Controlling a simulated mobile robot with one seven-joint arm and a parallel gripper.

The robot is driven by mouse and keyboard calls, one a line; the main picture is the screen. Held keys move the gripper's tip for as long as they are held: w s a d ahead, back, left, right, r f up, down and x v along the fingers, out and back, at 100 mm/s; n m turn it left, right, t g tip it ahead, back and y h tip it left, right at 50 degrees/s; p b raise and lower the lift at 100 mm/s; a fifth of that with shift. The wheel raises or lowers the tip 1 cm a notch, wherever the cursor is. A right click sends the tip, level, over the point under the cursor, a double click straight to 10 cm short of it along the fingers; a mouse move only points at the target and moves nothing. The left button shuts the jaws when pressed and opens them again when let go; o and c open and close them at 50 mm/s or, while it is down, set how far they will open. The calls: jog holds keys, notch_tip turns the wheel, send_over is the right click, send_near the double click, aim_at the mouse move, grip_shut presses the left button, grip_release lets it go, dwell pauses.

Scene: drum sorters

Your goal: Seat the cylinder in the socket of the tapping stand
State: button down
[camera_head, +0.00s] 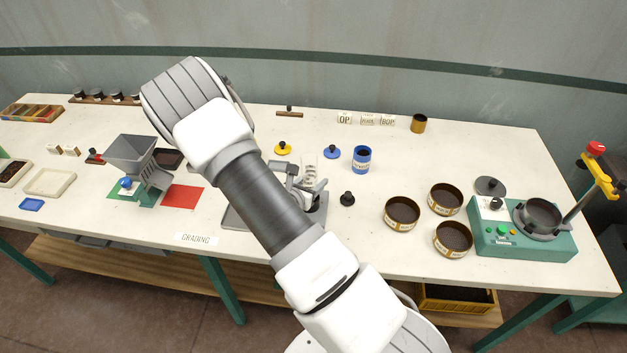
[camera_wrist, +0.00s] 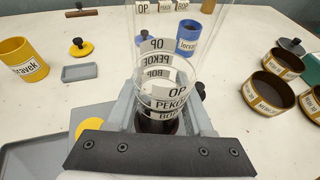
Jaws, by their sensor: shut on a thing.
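In the head view the cylinder (camera_head: 310,172) shows just right of my forearm, in the gripper. A dark round patch shows at the cylinder's foot in the wrist view. I cannot tell whether the cylinder is in the socket or above it.
A blue cup (camera_head: 361,159), a black-knobbed piece (camera_head: 347,198) and several brown pots (camera_head: 402,212) stand to the right. A yellow cup (camera_wrist: 22,58) and a yellow lid (camera_wrist: 77,47) are at left in the wrist view. A green machine (camera_head: 525,235) is at far right.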

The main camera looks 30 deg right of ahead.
jog(key=shift+c, duration=1.4)
grip_release()
jog(key=shift+f, duration=0.15)
jog(key=w+r+b+v, duration=0.1)
jog(key=b+v, duration=0.1)
jog(key=v, duration=1.5)
jog(key=s+d+r+m+g+y, duration=0.2)
jog(key=s+d+r+m+g, duration=0.4)
jog(key=s+r+m, duration=0.6)
jog(key=s+a+r+m+t+y, duration=0.3)
jog(key=a+r+m+y, duration=0.5)
jog(key=m, duration=0.5)
notch_tip(320, 180, up, 2)
jog(key=shift+s+m+y, duration=0.3)
jog(key=shift+s+y, duration=0.1)
jog(key=shift+s, duration=0.35)
